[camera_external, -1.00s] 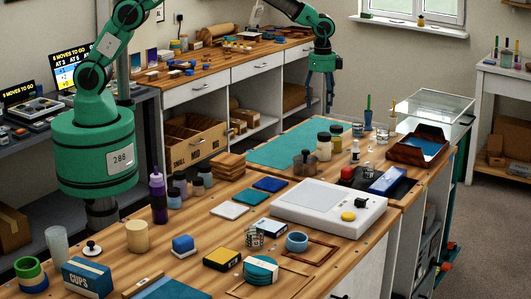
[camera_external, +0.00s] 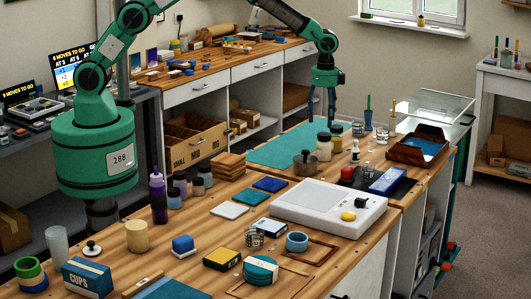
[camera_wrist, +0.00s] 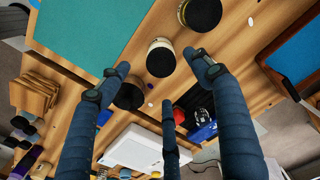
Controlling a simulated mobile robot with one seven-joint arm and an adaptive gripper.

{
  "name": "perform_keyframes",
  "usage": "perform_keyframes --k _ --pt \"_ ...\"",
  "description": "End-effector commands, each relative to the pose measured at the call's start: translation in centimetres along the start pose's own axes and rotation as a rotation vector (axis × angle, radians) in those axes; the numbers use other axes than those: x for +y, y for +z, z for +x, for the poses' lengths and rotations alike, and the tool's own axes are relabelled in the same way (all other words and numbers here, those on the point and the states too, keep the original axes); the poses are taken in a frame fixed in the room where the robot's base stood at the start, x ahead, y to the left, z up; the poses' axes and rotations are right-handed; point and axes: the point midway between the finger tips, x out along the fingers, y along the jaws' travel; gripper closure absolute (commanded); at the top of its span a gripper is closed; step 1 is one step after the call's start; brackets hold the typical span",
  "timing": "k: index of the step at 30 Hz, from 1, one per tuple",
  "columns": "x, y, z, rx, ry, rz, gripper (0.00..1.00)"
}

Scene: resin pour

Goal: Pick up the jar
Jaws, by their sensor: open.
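A cream jar with a black lid (camera_external: 324,147) stands on the bench just right of the teal mat. In the wrist view the cream jar (camera_wrist: 161,59) is seen from above. A second black-lidded jar, yellowish (camera_external: 336,138), stands close behind it and also shows at the top of the wrist view (camera_wrist: 200,12). A dark pot-like container (camera_external: 305,163) stands in front. My gripper (camera_external: 329,112) is open and empty, pointing down above the jars. Its three dark fingers (camera_wrist: 160,85) spread around the view of the cream jar, apart from it. Which jar is meant is unclear.
The teal mat (camera_external: 280,146) is clear. A white scale-like device (camera_external: 300,205) lies in front. More black-lidded jars (camera_external: 180,184) stand at left.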

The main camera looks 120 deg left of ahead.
Motion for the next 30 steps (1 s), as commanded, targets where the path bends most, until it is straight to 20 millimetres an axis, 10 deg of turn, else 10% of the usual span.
perform_keyframes --k 9,30 --pt "0.0 0.0 4.3 0.0 0.0 0.0 0.35" --pt "0.0 0.0 6.5 0.0 0.0 0.0 0.35"
